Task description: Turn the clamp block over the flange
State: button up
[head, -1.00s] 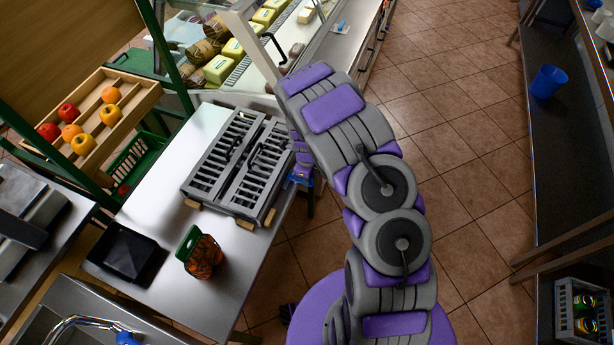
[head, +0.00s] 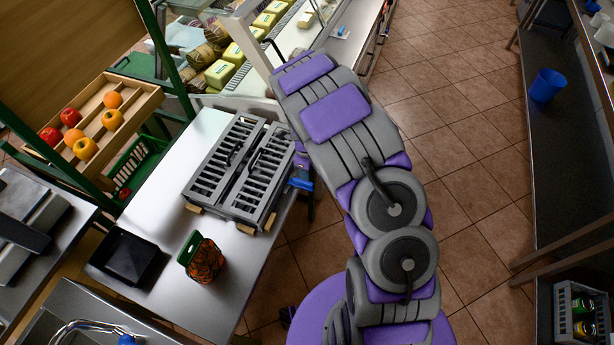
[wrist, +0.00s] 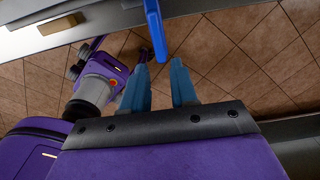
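My gripper (wrist: 160,63) is open in the wrist view, its two blue-grey fingers apart with nothing held. A bright blue bar (wrist: 153,22), perhaps the clamp block, hangs down from the top, its lower end close to the gap between the fingertips. I cannot tell whether they touch. In the head view a small blue part (head: 301,182) shows at the table's right edge beside my arm; I cannot tell whether it is the block or my fingers. The flange is not clearly identifiable. My arm hides much of this area.
A grey slatted two-panel rack (head: 238,172) lies on the steel table (head: 215,125). A green-topped netted item (head: 203,258) and a black tray (head: 127,256) are near the front. A fruit shelf (head: 137,104) stands left, a glass display counter (head: 245,35) behind.

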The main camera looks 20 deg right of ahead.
aim_at(308, 183)
notch_tip(308, 183, up, 10)
jog(key=p, duration=0.1)
dwell(1.0)
jog(key=s+d+r+n, duration=0.1)
jog(key=s+r+n, duration=0.9)
jog(key=s+r, duration=0.4)
jog(key=s+a+r+n+g, duration=0.1)
jog(key=s+r+n, duration=0.2)
jog(key=s+n, duration=0.4)
jog(key=s+r+n, duration=0.4)
jog(key=s+n, duration=0.4)
jog(key=s, duration=0.7)
jog(key=shift+a+r+g, duration=0.25)
jog(key=shift+a+g, duration=0.1)
jog(key=shift+g, duration=0.05)
